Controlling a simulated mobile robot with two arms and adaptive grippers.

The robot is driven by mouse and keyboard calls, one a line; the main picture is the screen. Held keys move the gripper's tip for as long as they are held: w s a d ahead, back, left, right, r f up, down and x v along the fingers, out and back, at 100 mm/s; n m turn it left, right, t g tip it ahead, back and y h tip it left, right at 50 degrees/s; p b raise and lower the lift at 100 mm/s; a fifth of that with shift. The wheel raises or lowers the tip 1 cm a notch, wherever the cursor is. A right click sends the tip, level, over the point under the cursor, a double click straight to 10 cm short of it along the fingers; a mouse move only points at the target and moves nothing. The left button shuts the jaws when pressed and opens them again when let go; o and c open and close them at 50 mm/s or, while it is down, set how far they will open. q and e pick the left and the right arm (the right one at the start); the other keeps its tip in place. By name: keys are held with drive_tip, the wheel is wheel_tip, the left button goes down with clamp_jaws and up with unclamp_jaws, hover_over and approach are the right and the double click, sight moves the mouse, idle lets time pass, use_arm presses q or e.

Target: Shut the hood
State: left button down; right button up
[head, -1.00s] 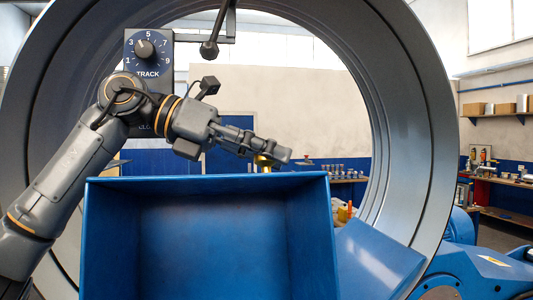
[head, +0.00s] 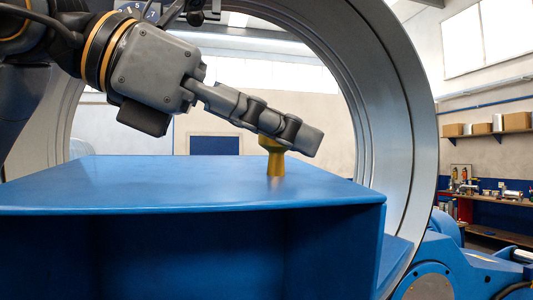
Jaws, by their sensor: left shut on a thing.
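The hood (head: 190,190) is a large blue box-like cover across the lower middle of the head view. Its flat top shows, and below its front edge I see its dark, open underside. A gold knob (head: 276,163) stands up from the top near the right. My left gripper (head: 294,140) reaches in from the upper left, its fingers shut on the knob's upper end, which they partly hide. My right gripper is not in view.
A big grey ring (head: 395,120) arches behind and to the right of the hood. Blue machine parts (head: 460,265) stand at the lower right. A workbench (head: 500,199) and shelf (head: 490,132) are far back.

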sight(340, 185)
use_arm(q)
drive_tip(key=shift+m+t, duration=0.4)
drive_tip(key=shift+m, duration=0.2)
drive_tip(key=s+f+b, duration=0.1)
drive_tip(key=s, duration=0.1)
drive_tip(key=s+d+f+b, duration=0.1)
drive_tip(key=s+f+b, duration=0.1)
drive_tip(key=shift+s+d+f, duration=0.15)
drive_tip(key=shift+s+d, duration=0.05)
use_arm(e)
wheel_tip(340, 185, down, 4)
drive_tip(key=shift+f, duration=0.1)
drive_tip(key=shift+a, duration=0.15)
use_arm(q)
drive_tip(key=c, duration=1)
unclamp_jaws()
drive_tip(key=shift+a, duration=0.2)
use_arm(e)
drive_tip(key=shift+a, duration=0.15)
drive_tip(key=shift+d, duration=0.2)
use_arm(q)
drive_tip(key=shift+s+a+r, duration=0.15)
drive_tip(key=shift+a+r, duration=0.15)
drive_tip(key=shift+a, duration=0.05)
drive_tip(key=v, duration=1.1)
drive_tip(key=shift+s, duration=0.15)
